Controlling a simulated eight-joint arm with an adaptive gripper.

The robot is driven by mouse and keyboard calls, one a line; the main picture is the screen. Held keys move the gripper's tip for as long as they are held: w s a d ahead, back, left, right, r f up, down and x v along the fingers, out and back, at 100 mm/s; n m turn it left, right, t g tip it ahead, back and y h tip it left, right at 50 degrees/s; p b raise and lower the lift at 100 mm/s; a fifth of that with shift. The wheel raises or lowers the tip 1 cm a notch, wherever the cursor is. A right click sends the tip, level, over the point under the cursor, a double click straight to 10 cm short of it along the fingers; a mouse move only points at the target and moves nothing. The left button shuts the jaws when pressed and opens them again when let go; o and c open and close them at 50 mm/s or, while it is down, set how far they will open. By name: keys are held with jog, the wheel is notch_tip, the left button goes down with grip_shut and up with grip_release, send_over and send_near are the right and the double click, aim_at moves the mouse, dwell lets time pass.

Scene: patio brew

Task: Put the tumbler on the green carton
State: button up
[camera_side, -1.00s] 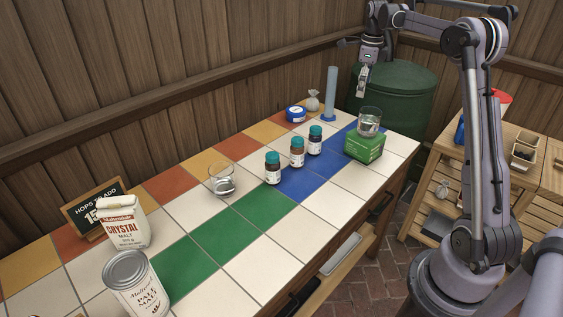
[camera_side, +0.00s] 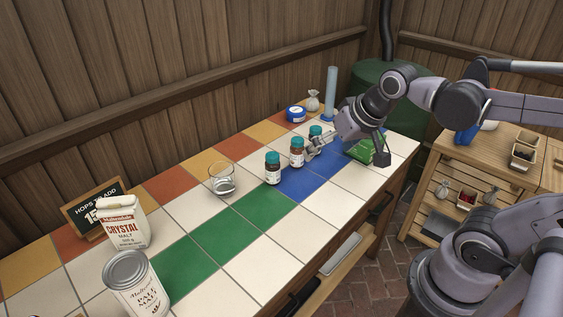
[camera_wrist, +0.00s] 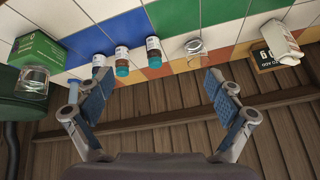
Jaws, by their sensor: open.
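The green carton (camera_side: 360,152) sits on the right part of the counter, partly hidden by my arm. In the wrist view the carton (camera_wrist: 38,48) is at the left, with a second clear tumbler (camera_wrist: 33,82) on it; my arm hides that tumbler in the side view. My gripper (camera_side: 312,149) is open and empty, over the counter near the bottles, apart from the first tumbler. Its spread fingers show in the wrist view (camera_wrist: 157,92).
Three teal-capped brown bottles, the left (camera_side: 272,168), middle (camera_side: 297,153) and right (camera_side: 315,132), stand between tumbler and carton. A malt bag (camera_side: 124,224), a can (camera_side: 137,285), a blue tub (camera_side: 295,114) and a blue cylinder (camera_side: 331,95) stand around. Green tiles in front are clear.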

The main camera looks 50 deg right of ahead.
jog(key=s+a+f+n, duration=0.2)
jog(key=s+n, duration=0.1)
jog(key=shift+a+f+n+t+y, duration=0.3)
jog(key=shift+a+f+n+t, duration=0.05)
jog(key=shift+f+n+t, duration=0.05)
jog(key=shift+w, duration=0.1)
dwell(0.9)
